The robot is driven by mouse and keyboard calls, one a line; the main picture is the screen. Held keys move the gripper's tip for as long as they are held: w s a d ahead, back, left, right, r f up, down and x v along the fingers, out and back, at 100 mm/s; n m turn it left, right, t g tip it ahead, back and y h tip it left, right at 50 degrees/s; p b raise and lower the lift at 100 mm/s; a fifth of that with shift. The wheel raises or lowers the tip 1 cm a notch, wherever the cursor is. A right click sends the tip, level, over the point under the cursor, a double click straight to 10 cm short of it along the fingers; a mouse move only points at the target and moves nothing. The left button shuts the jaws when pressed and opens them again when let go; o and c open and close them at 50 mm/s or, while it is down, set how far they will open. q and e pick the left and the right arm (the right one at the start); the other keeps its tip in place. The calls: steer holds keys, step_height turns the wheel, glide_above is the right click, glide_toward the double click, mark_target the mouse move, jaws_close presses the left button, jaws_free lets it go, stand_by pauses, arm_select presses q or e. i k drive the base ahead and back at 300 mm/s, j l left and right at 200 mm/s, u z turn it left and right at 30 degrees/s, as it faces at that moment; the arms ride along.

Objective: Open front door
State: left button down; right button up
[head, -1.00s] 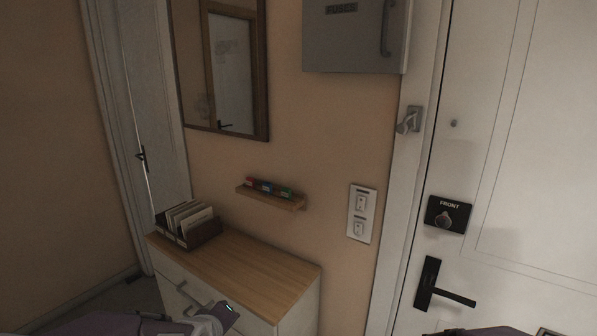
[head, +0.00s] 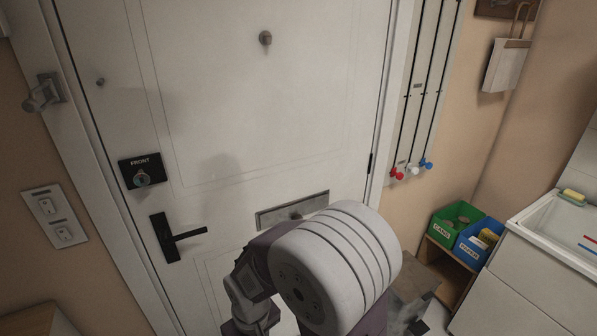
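The white front door (head: 300,110) is shut in its frame in the head view. A black lever handle (head: 175,238) sits at its left side, with the lever pointing right and nearly level. Above the handle is a black lock plate marked FRONT (head: 140,172) with a round metal knob. My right arm rises from the bottom middle, in front of the lower door, bent and to the right of the handle. The fingers of my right gripper do not show. My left gripper is out of view.
A metal latch (head: 43,93) is on the left frame, above a switch plate (head: 54,216). A letter slot (head: 292,209) is behind my arm. Green (head: 457,220) and blue (head: 478,243) bins on a low shelf and a white sink (head: 560,225) stand at the right.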

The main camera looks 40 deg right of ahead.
mark_target(229, 129)
steer(key=j+z, duration=0.1)
steer(key=z, duration=1.15)
